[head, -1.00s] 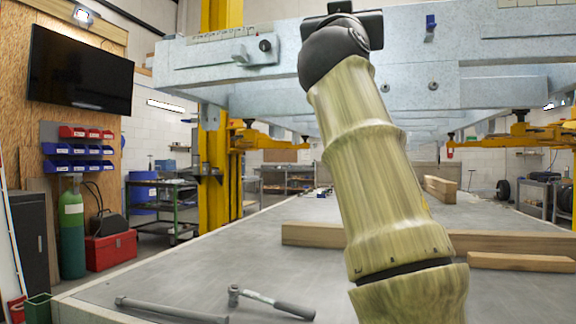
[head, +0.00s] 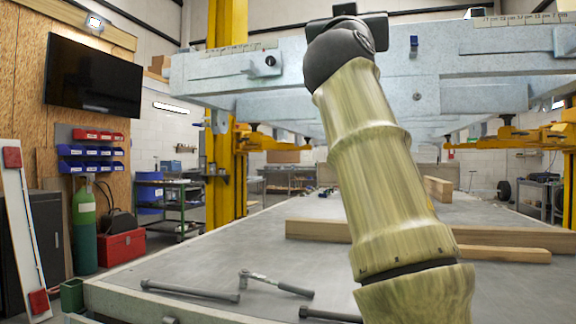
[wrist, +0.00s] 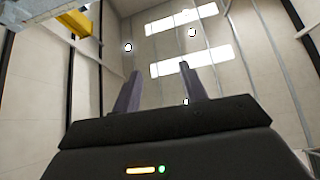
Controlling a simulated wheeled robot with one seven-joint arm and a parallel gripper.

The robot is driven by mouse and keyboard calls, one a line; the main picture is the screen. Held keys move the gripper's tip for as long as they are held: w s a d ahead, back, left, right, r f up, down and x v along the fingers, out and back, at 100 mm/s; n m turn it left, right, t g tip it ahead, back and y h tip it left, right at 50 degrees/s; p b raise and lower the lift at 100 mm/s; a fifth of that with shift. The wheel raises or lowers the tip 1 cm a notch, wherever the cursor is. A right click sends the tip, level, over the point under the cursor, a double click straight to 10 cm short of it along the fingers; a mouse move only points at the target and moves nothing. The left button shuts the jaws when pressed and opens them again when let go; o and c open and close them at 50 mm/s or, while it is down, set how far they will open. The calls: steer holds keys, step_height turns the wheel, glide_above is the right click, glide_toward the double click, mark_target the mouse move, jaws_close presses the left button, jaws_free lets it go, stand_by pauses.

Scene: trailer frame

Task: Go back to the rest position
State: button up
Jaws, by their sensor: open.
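My arm rises through the middle of the head view, in front of the grey trailer frame (head: 270,78). The arm's dark end is at the top, against the frame's front beam. The fingers are hidden in that view. In the wrist view my gripper (wrist: 160,92) has its two dark fingers apart with nothing between them. It points up toward the ceiling and its bright lamps.
A grey table (head: 215,265) carries a ratchet (head: 275,283), a metal bar (head: 190,291) and wooden beams (head: 320,229). A yellow lift post (head: 226,160) stands behind. A red toolbox (head: 122,247) and green cylinder (head: 84,232) are at left.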

steer(key=w+d+f+n+g+y+p, duration=0.1)
steer(key=w+d+f+g+y+p, duration=0.15)
steer(key=w+f, duration=0.55)
steer(key=w+d+f+n+g+y+p, duration=0.1)
steer(key=w+d+f+n+g+p, duration=0.15)
steer(key=w+f, duration=0.5)
step_height(320, 180, down, 19)
steer(key=w+d+g+y+p, duration=0.1)
steer(key=d+g+y+p, duration=0.1)
steer(key=g+p, duration=0.3)
steer(key=s+f+g+y+p, duration=0.1)
steer(key=s+f+g+p, duration=0.15)
steer(key=s+f, duration=0.45)
steer(key=s+f+g+p, duration=0.15)
steer(key=f+g, duration=0.25)
steer(key=f, duration=0.6)
steer(key=s+a+f+g+y+p, duration=0.1)
steer(key=s+f+g+p, duration=0.15)
steer(key=s+f, duration=0.65)
steer(key=s+a+f+g+y+p, duration=0.1)
steer(key=s+f+g, duration=0.3)
steer(key=s, duration=0.9)
step_height(320, 180, up, 37)
steer(key=t+p, duration=0.1)
steer(key=p, duration=3.6)
steer(key=shift+w+r+p, duration=0.15)
steer(key=shift+r+p, duration=0.05)
steer(key=shift+p, duration=0.1)
